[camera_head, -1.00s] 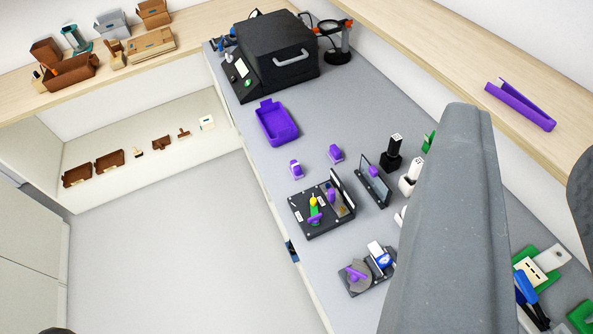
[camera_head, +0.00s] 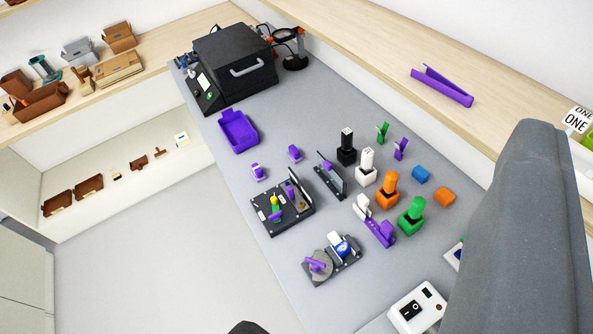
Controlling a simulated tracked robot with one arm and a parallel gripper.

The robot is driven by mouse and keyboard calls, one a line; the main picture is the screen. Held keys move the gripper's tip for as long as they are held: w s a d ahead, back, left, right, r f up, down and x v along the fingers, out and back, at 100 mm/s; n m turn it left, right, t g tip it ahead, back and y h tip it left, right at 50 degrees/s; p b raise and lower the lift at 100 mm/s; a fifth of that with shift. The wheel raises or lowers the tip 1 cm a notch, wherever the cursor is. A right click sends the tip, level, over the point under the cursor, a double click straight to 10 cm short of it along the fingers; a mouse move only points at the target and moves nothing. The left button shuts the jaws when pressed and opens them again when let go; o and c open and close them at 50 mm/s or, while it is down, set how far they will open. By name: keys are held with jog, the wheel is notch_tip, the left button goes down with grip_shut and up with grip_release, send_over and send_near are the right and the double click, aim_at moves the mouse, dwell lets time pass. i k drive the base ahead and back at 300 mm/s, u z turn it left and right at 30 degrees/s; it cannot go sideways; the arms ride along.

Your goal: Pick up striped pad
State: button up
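I cannot make out a pad with clear stripes. Several small upright pieces stand in square holders on the grey bench: a black one (camera_head: 346,150) with a patterned white top, a white one (camera_head: 367,162), an orange one (camera_head: 387,190) and a green one (camera_head: 411,215). The black one's top looks marked, but it is too small to tell whether these are stripes. A large grey part of my arm fills the right side and hides the bench behind it. No gripper fingers can be made out. A dark rounded shape at the bottom edge is unclear.
On the bench (camera_head: 300,110) are a black box machine (camera_head: 235,65), a purple tray (camera_head: 238,131), dark fixtures (camera_head: 283,210) and a white switch box (camera_head: 416,307). Blue (camera_head: 421,173) and orange (camera_head: 445,196) blocks lie at right. A purple channel (camera_head: 442,86) lies on the shelf. The floor at left is clear.

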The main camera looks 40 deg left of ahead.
aim_at(258, 173)
jog(key=z, duration=1.4)
jog(key=k, duration=1.6)
jog(key=u, duration=1.7)
jog(key=i, duration=1.7)
